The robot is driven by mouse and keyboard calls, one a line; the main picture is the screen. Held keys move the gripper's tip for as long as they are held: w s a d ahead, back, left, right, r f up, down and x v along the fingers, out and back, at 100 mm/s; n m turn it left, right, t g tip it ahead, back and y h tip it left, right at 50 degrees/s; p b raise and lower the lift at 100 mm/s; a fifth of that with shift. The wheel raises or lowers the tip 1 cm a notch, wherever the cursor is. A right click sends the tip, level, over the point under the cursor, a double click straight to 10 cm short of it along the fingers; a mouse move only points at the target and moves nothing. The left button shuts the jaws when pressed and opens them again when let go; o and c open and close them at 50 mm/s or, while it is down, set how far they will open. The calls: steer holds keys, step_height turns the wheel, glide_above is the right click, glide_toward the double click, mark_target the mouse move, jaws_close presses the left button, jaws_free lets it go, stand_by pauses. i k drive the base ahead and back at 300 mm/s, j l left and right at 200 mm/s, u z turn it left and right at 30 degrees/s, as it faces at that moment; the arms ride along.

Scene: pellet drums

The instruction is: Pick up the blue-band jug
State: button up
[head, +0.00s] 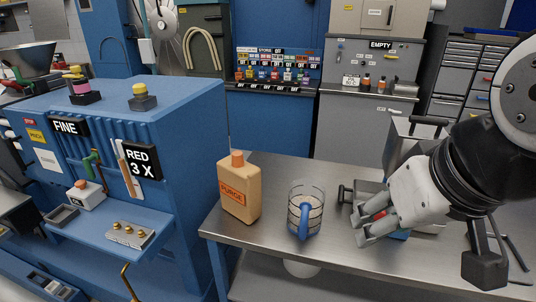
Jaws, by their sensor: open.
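The blue-band jug (306,209) is a clear jug with dark markings and a blue handle (304,222) facing the front. It stands upright on the metal table (262,240), right of an orange-capped tan bottle marked PURGE (239,188). My gripper (359,227) is to the right of the jug, with its fingers pointing left toward it. The fingers are open and appear apart from the jug. My gripper hides part of the grey items behind it.
A blue machine (190,130) with FINE and RED 3 X labels stands left of the table. A grey metal device (405,145) and a small red-and-blue item are around my gripper. Bare tabletop lies in front of the jug.

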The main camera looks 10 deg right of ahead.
mark_target(306, 202)
steer(key=u, duration=1.3)
steer(key=z, duration=1.3)
steer(key=k+l+u, duration=0.25)
steer(key=l+u, duration=0.25)
steer(key=k+l+u, duration=0.3)
steer(key=u, duration=0.2)
steer(key=k+l+u, duration=0.2)
steer(key=k+u, duration=0.25)
